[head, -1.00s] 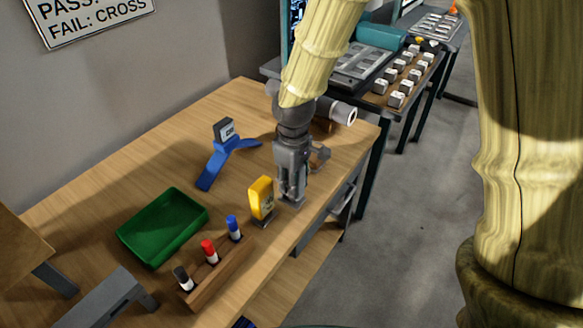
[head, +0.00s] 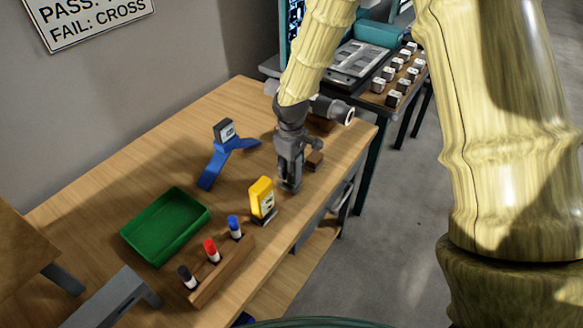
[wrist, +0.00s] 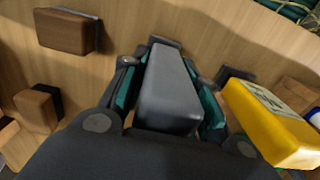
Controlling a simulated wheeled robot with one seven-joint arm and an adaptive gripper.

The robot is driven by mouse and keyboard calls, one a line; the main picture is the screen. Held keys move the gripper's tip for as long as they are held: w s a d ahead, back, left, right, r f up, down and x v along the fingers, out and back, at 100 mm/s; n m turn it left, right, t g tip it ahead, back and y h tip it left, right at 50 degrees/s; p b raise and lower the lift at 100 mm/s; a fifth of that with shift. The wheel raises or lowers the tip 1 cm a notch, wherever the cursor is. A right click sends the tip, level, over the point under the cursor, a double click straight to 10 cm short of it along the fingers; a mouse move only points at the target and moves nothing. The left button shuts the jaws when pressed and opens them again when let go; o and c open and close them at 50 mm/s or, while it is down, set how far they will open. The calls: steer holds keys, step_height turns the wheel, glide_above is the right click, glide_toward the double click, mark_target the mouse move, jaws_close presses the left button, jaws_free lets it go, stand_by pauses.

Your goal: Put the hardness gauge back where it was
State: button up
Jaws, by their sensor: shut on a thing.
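My gripper (head: 290,184) is shut on a dark grey, elongated body, which I take to be the hardness gauge (wrist: 170,88). In the wrist view it lies between the two teal-padded fingers, with a darker piece at its far end. The fingers hide most of it in the head view. My gripper points down over the wooden table (head: 105,165), near its right edge. I cannot tell whether the gauge touches the table. A yellow device (head: 262,196) with a pale label stands close by on a dark foot; it also shows in the wrist view (wrist: 270,125).
A small brown block (head: 315,160) is right of my gripper. A blue stand (head: 215,166) with a small display is to the left. A green tray (head: 140,240) and a wooden rack (head: 225,268) of markers are nearer. Open tabletop lies behind the blue stand.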

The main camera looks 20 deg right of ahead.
stand_by(0.3)
steer(key=o, duration=1)
steer(key=shift+f, duration=0.1)
steer(key=shift+c, duration=0.2)
step_height(320, 180, up, 12)
steer(key=shift+r+b, duration=0.1)
steer(key=shift+b, duration=0.9)
